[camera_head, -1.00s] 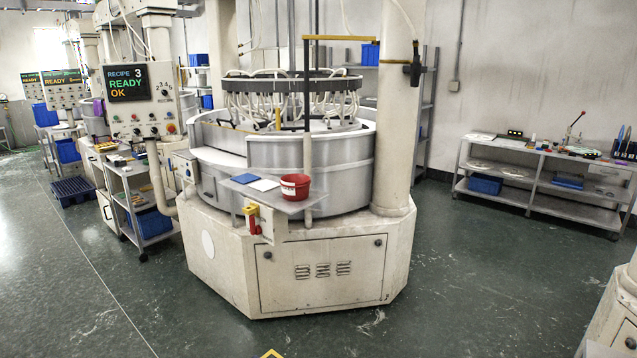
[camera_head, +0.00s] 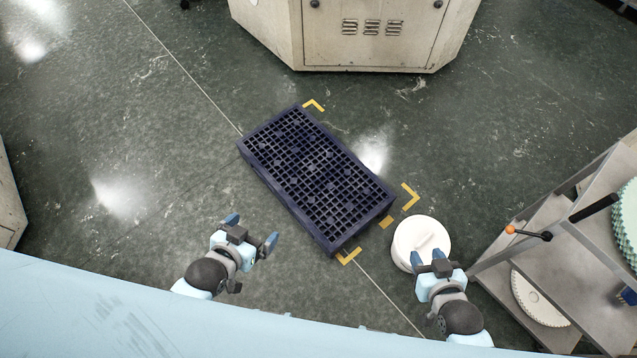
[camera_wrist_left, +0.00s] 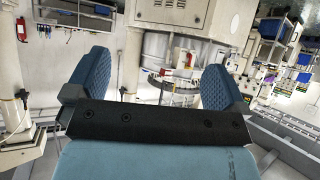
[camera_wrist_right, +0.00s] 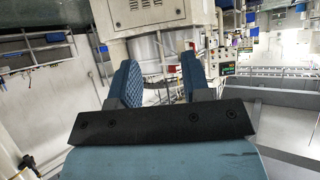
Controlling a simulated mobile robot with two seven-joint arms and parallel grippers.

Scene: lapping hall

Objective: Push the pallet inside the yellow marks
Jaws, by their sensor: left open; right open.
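The dark blue grid-topped pallet (camera_head: 316,178) lies flat on the floor in the head view, tilted diagonally. Yellow corner marks show at its top end (camera_head: 313,104), off its right corner (camera_head: 410,196) and at its bottom corner (camera_head: 348,256). A short yellow patch (camera_head: 386,222) lies near the lower right edge. The pallet sits slightly left of these marks, with a gap to the right one; no mark shows at its left corner. My left gripper (camera_head: 251,231) is open and empty, left of the pallet's near end. My right gripper (camera_head: 428,258) is open, right of the pallet.
A round white container (camera_head: 421,240) stands just beyond my right gripper, overlapping it in view. A grey shelf cart (camera_head: 559,219) stands at the right. The cream machine base (camera_head: 380,52) is beyond the pallet. Floor left of the pallet is clear.

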